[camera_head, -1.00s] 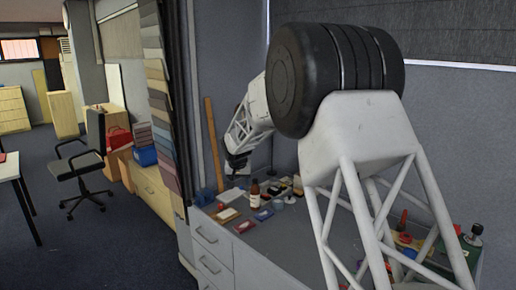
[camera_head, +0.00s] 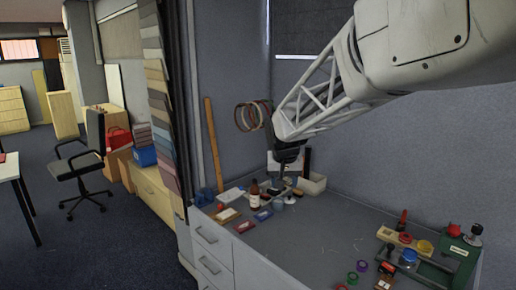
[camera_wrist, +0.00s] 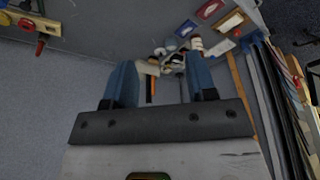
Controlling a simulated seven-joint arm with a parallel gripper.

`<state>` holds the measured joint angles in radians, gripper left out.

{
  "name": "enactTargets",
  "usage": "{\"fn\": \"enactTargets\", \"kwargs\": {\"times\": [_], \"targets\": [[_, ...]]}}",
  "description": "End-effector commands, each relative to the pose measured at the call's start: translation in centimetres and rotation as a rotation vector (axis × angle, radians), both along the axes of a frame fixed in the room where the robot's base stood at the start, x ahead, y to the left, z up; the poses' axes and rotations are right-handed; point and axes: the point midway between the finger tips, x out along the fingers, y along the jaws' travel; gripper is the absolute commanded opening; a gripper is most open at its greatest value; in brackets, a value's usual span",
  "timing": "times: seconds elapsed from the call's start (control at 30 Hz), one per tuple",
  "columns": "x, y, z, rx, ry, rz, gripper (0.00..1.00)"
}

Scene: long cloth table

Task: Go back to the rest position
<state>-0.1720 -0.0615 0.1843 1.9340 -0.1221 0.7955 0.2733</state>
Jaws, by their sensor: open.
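My arm reaches in from the upper right of the head view. My gripper (camera_head: 287,178) hangs at its end above the back left part of the grey counter (camera_head: 320,232). In the wrist view my gripper (camera_wrist: 160,66) shows two blue fingers wide apart, with nothing held between them. Small items on the counter appear beyond the fingers there. In the head view the fingertips are small and dark, and I cannot tell how far above the items they are.
A brown bottle (camera_head: 254,196), small boxes and a white bin (camera_head: 313,184) stand close around the gripper. Reddish rings (camera_head: 250,116) are near the back wall. A green box (camera_head: 462,252), tools and tape rolls lie at the right. The counter's middle is clear.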

Motion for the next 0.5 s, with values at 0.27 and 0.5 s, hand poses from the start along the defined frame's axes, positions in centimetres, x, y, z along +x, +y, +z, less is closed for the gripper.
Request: {"fn": "enactTargets", "kwargs": {"times": [0.27,0.5], "targets": [[-7.5,-3.2,1.5,0.002,0.013,-0.003,0.52],[-14.0,-5.6,1.9,0.005,0.025,-0.001,0.52]]}}
